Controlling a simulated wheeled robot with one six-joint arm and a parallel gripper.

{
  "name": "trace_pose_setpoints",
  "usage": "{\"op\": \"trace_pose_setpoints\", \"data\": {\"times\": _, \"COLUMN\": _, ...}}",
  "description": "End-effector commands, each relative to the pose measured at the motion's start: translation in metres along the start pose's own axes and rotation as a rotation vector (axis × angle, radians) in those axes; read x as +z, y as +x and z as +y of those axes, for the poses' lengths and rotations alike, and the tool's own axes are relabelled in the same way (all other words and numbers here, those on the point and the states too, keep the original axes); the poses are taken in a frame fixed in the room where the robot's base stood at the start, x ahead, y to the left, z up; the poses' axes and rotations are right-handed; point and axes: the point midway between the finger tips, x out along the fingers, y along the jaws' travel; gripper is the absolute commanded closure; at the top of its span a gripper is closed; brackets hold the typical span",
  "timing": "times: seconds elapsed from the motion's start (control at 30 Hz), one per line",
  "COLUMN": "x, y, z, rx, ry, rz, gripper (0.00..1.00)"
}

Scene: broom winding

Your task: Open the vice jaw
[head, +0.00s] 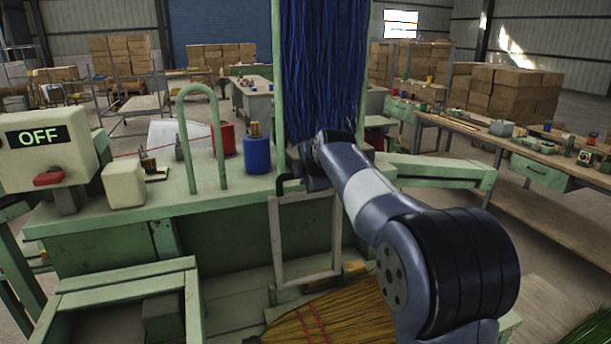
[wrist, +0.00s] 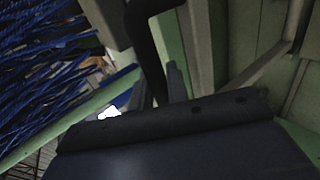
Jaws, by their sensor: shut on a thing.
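A black handle (head: 284,184) sticks out at the top left corner of a pale rectangular frame (head: 275,245) on the front of the green machine. My gripper (head: 312,180) is at that corner, right beside the handle. In the wrist view a black bar, the handle (wrist: 147,45), runs down between the fingers of my gripper (wrist: 163,88), which is shut on it. The fingertips are mostly hidden in the head view by my own arm. I cannot clearly tell the vice jaw apart from the frame.
Blue bristles (head: 322,70) hang behind my gripper. A straw broom head (head: 330,318) lies below the frame. A green hoop (head: 220,135), a blue spool (head: 257,153) and a box reading OFF (head: 45,150) stand on the green machine top (head: 150,208) at left.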

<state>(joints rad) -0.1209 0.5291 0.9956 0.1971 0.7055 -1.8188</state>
Motion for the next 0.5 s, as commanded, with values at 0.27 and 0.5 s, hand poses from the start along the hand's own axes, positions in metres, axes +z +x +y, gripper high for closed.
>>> {"op": "trace_pose_setpoints", "data": {"times": 0.27, "x": -0.0001, "y": -0.0006, "z": 0.0009, "rx": 0.003, "ry": 0.001, "rz": 0.000, "gripper": 0.81}}
{"op": "trace_pose_setpoints", "data": {"times": 0.5, "x": -0.0001, "y": -0.0006, "z": 0.0006, "rx": 0.002, "ry": 0.000, "rz": 0.000, "gripper": 0.64}}
